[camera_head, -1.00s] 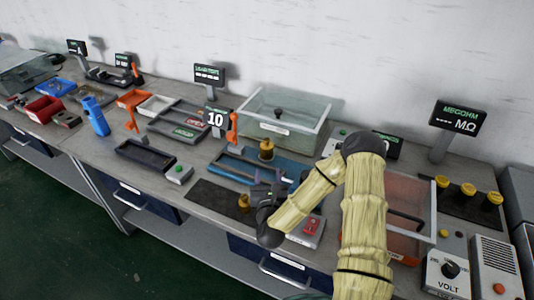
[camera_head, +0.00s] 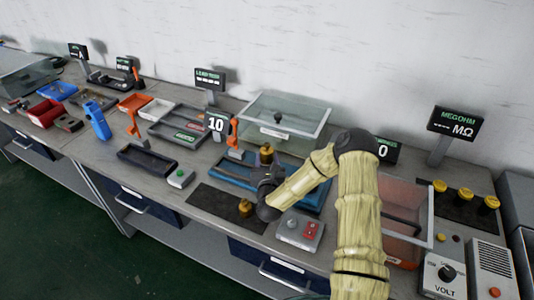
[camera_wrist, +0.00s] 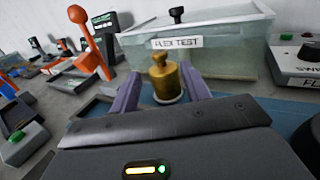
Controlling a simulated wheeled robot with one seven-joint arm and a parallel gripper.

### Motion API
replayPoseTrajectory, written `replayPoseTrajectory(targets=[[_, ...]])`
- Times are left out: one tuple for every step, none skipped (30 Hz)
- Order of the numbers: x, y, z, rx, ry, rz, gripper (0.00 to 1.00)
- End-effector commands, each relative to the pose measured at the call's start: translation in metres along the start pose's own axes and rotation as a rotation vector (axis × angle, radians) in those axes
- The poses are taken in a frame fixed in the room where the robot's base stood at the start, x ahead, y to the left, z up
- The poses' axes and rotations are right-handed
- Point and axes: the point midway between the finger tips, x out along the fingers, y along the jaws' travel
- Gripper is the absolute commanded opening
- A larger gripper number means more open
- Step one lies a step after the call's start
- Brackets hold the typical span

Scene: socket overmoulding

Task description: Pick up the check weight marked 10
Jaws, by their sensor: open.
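A brass check weight (camera_head: 266,153) with a knob on top stands upright at the back of the blue tray area; I cannot read a mark on it. In the wrist view the same brass weight (camera_wrist: 164,78) stands between the two purple fingers. My gripper (camera_wrist: 160,90) is open, with one finger on each side of the weight and a visible gap. In the head view my gripper (camera_head: 266,172) is just in front of the weight and partly hides the tray. A second brass weight (camera_head: 245,207) stands on the dark mat in front.
A sign reading 10 (camera_head: 216,123) stands behind and to the left. A glass tank (camera_head: 285,120), labelled FLEX TEST in the wrist view, is close behind the weight. An orange-handled lever (camera_wrist: 90,40) stands to the left. A small red-buttoned box (camera_head: 300,230) lies at the right.

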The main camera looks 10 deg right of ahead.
Motion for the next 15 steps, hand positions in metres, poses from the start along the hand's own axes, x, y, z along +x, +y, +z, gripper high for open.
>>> replayPoseTrajectory(targets=[[0.008, 0.000, 0.002, -0.001, -0.002, -0.002, 0.47], [0.012, 0.000, 0.001, 0.000, -0.001, -0.001, 0.47], [0.017, 0.001, 0.001, 0.000, -0.002, -0.001, 0.47], [0.020, 0.001, 0.001, 0.000, -0.001, 0.000, 0.47], [0.022, 0.001, 0.001, 0.000, 0.000, 0.000, 0.47], [0.024, 0.000, 0.000, 0.000, 0.000, 0.000, 0.47], [0.025, 0.000, 0.000, 0.000, 0.000, 0.000, 0.47], [0.026, 0.000, 0.000, 0.000, 0.001, 0.000, 0.47], [0.026, 0.000, 0.000, 0.000, 0.001, 0.000, 0.47], [0.026, 0.000, -0.001, 0.000, 0.001, 0.000, 0.47], [0.026, 0.000, -0.001, 0.000, 0.001, 0.000, 0.47], [0.026, 0.000, -0.001, 0.000, 0.001, 0.000, 0.47], [0.026, 0.000, -0.001, 0.000, 0.001, 0.000, 0.47], [0.026, 0.000, -0.001, 0.000, 0.001, 0.000, 0.47], [0.026, 0.000, -0.001, 0.000, 0.001, 0.000, 0.47]])
